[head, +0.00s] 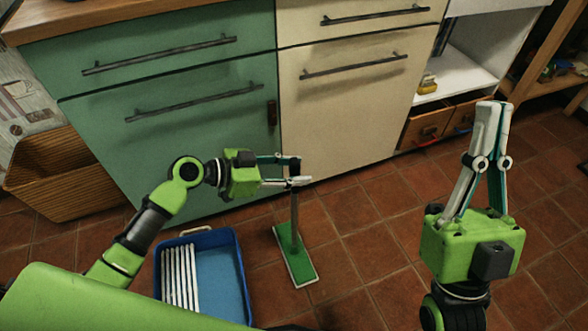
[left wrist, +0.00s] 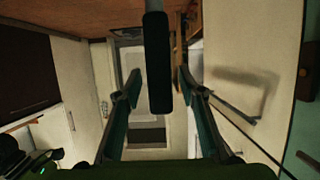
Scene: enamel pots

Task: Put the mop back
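The mop stands upright on the floor, with a flat green head (head: 299,262) and a thin grey pole (head: 295,222) reaching up to my left gripper. My left gripper (head: 294,171) is open at the top of the pole, its fingers apart. In the left wrist view, the dark handle end (left wrist: 158,75) shows between the two fingertips (left wrist: 157,82), with a narrow gap visible on each side. A blue tray-like bucket (head: 239,262) with white slats (head: 180,275) is on the floor left of the mop head. My right gripper (head: 496,106) points up, shut and empty, well to the right.
Green drawers (head: 190,130) and cream drawers (head: 345,110) with bar handles stand close behind the mop. A wicker basket (head: 65,175) is at the left. A white shelf unit (head: 475,60) with wooden boxes (head: 425,127) stands at the back right.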

